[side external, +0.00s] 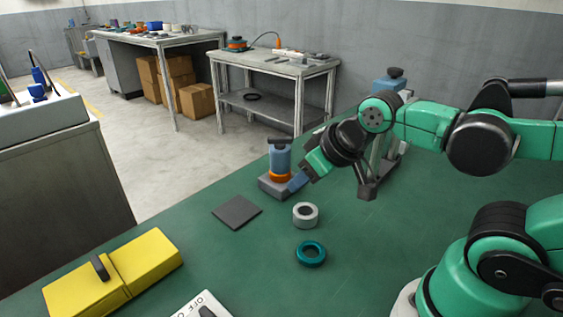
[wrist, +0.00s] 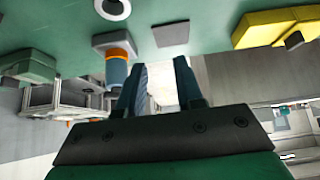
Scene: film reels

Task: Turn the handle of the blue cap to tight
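The blue cap (side external: 280,157) is a blue-grey upright cylinder with a dark bar handle (side external: 279,141) on top. An orange ring (side external: 280,176) circles its lower part, above a grey base on the green bench. My gripper (side external: 298,182) is beside it, to the right and low, overlapping the base in the side view. In the wrist view, which is upside down, my gripper (wrist: 159,72) has its two fingers apart with nothing between them. The blue cap (wrist: 116,72) shows left of the left finger there; its handle end is hidden. I cannot tell the handle's exact angle.
A grey ring (side external: 306,215), a teal ring (side external: 311,253) and a dark square pad (side external: 237,212) lie on the bench. A yellow box (side external: 140,270) sits at front left. A blue block with a dark knob (side external: 395,73) stands behind my arm.

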